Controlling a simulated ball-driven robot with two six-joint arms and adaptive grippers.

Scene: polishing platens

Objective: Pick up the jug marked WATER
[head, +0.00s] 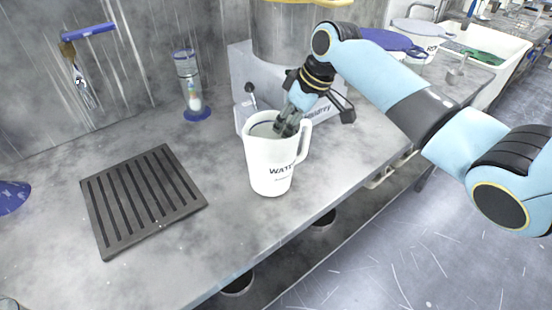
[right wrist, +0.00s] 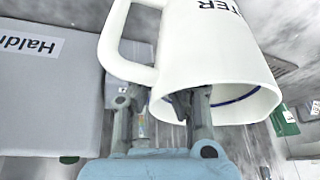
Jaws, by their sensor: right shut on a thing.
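The white jug marked WATER (head: 270,162) is upright over the counter right of the slatted mat, with its handle on the right. It also shows large in the right wrist view (right wrist: 215,50), with its open mouth and blue inner line. My right gripper (head: 288,127) is at the jug's rim by the handle, coming down from above. It is shut on the jug, with a finger reaching into the mouth in the right wrist view (right wrist: 165,105). The exact finger contact is partly hidden. I cannot tell whether the base touches the counter. My left gripper is not in view.
A dark slatted mat (head: 145,200) lies to the left on the grey counter (head: 215,240). A blue-based glass tube (head: 190,85) stands at the back. A grey machine (head: 240,75) is close behind the jug. Lidded tubs (head: 415,38) and a sink (head: 490,50) are farther right.

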